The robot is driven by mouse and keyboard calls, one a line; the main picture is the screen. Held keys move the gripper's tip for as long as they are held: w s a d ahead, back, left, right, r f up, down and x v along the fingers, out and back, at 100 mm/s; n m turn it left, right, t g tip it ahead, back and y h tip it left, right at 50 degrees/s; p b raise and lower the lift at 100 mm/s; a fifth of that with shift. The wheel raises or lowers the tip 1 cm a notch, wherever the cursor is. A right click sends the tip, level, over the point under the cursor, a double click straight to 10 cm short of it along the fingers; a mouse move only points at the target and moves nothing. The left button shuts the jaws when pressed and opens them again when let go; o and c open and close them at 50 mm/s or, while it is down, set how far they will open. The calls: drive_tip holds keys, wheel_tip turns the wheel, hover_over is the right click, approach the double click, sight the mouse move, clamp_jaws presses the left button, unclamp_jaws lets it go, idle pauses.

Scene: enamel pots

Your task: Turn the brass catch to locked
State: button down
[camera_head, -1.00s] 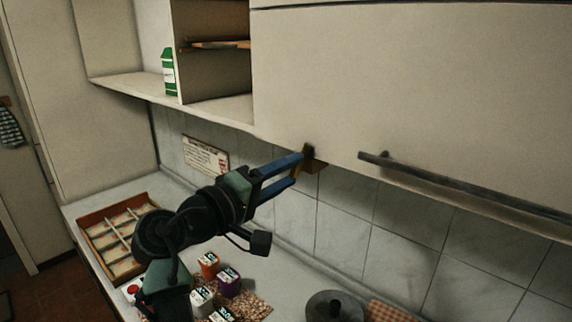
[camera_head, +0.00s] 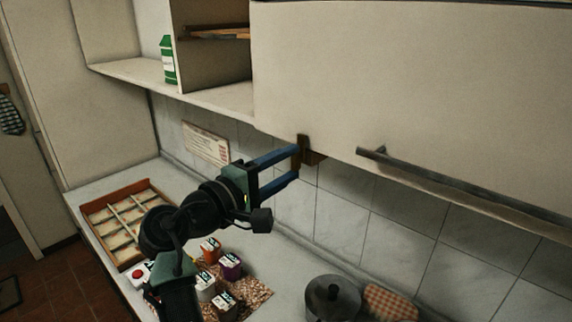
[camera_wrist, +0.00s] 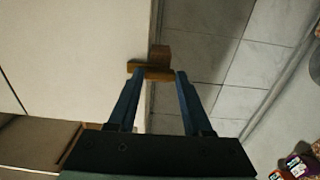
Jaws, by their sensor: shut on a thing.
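The brass catch (camera_head: 304,144) sits at the lower left corner of the large pale cupboard door, with a small brown block behind it. My gripper (camera_head: 297,162) reaches it from the left, one finger above the other. In the wrist view the catch shows as a short brass bar (camera_wrist: 150,73) across the door's edge, between the tips of my gripper (camera_wrist: 154,76). The gripper is shut on the catch. The fingers hide part of it in the head view. I cannot read any locked mark.
A dark bar handle (camera_head: 440,180) runs along the door's lower edge, right of the catch. An open shelf holds a green-and-white carton (camera_head: 168,60). Below, the counter carries a divided wooden tray (camera_head: 125,222), several small containers and a dark lidded pot (camera_head: 332,298).

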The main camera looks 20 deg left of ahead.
drive_tip(key=shift+c, duration=1.6)
unclamp_jaws()
drive_tip(key=b+v, duration=0.5)
drive_tip(key=v, duration=0.8)
drive_tip(key=shift+b, duration=0.4)
